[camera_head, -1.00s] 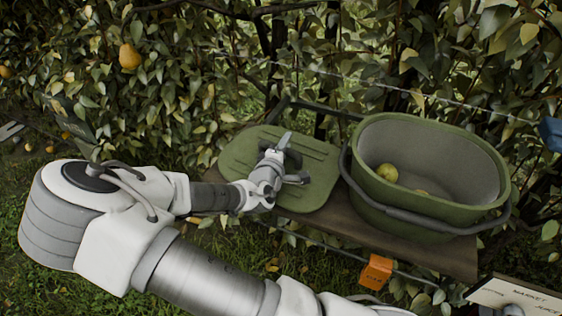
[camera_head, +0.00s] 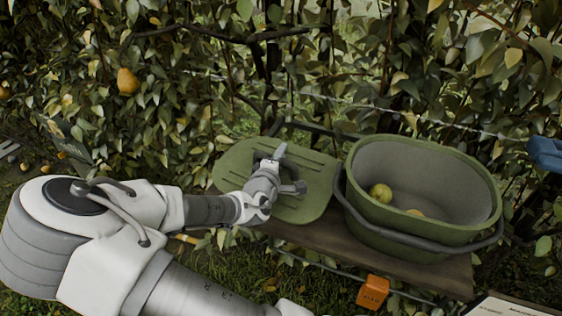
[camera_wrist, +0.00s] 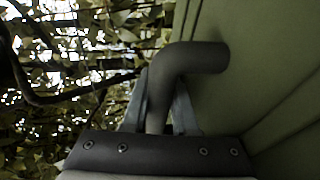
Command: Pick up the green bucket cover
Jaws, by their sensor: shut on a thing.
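The green bucket cover (camera_head: 312,190) is a flat ribbed lid with a dark handle, at the left end of the wooden shelf in the head view. It also shows in the wrist view (camera_wrist: 275,60), filling the right side. My gripper (camera_head: 278,170) is over the middle of the cover and is shut on its handle. In the wrist view the dark bent handle (camera_wrist: 185,62) passes between my fingers (camera_wrist: 165,105). The arm hides part of the cover's front edge. I cannot tell whether the cover is clear of the shelf.
A leafy hedge with a hanging pear (camera_head: 128,81) is behind.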

